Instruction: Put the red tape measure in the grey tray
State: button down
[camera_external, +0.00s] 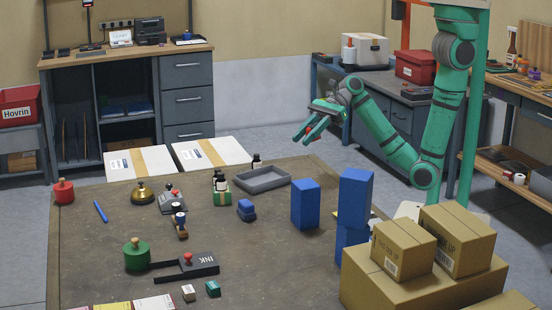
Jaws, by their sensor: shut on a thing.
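The grey tray (262,181) lies near the far edge of the table, right of centre, and its visible inside looks empty. My gripper (311,132) is raised in the air beyond and to the right of the tray, apart from it. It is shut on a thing. Red shows at the jaws, and I take it for the red tape measure, but it is small and its outline is hard to separate from the fingers. No other tape measure is plain on the table.
A dark bottle (256,162) stands at the tray's far side. Blue blocks (305,204) and a taller blue stack (355,190) stand right of it, with cardboard boxes (465,240) nearer. Stamps, a brass bell (143,193) and a red knobbed object (64,191) are at left.

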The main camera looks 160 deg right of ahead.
jog(key=w+d+f, duration=0.2)
jog(key=d, duration=0.1)
jog(key=w+d+f, duration=0.2)
jog(key=d+f, duration=0.1)
jog(key=d, duration=0.1)
jog(key=w+d+f, duration=0.2)
jog(key=d+f, duration=0.1)
jog(key=shift+w+d+f, duration=0.25)
jog(key=shift+w+d, duration=0.05)
jog(key=shift+d, duration=0.05)
jog(key=shift+w+d+f, duration=0.25)
jog(key=shift+d+f, duration=0.15)
jog(key=shift+f, duration=1.75)
jog(key=shift+f, duration=0.2)
jog(key=c, duration=1.7)
grip_release()
